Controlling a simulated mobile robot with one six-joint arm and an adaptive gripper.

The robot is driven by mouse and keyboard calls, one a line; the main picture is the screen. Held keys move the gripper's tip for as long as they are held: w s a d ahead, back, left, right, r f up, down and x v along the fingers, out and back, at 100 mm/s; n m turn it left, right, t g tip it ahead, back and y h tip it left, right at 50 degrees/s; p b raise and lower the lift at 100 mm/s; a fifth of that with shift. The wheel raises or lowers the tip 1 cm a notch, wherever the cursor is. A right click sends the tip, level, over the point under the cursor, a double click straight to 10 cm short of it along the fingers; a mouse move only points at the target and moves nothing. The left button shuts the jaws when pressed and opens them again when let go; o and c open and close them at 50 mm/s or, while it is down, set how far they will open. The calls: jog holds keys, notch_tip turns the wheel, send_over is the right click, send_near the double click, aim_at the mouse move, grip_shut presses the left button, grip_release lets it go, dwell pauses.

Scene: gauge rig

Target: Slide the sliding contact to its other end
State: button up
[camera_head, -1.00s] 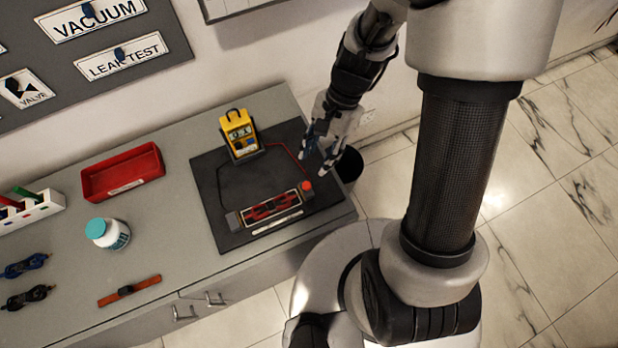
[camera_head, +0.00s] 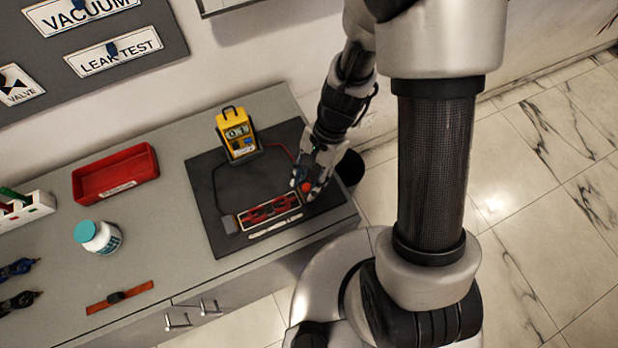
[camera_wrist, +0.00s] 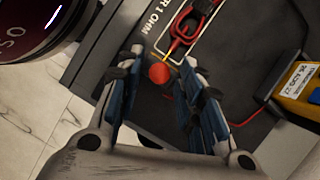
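The resistor unit (camera_head: 268,212) lies on the dark mat with its red and black face up. A round red knob (camera_head: 306,187), apparently the sliding contact, is at its right end. My gripper (camera_head: 308,183) is above the right end of the unit. Its blue-padded fingers are spread on either side of the knob, with visible gaps. The fingers partly cover the unit's right end.
A yellow meter (camera_head: 237,133) stands at the back of the mat (camera_head: 232,185), with red and black leads running to the unit. The bench's right edge is close.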

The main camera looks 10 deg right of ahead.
grip_shut()
dwell(0.4)
jog(key=d, duration=0.2)
jog(key=w+d+p, duration=0.1)
jog(key=shift+d, duration=0.4)
jog(key=shift+w, duration=0.1)
jog(key=shift+c, duration=1.3)
grip_release()
jog(key=shift+o, duration=1.3)
jog(key=shift+d, duration=0.3)
jog(key=shift+o, duration=1.1)
jog(key=shift+a, duration=0.15)
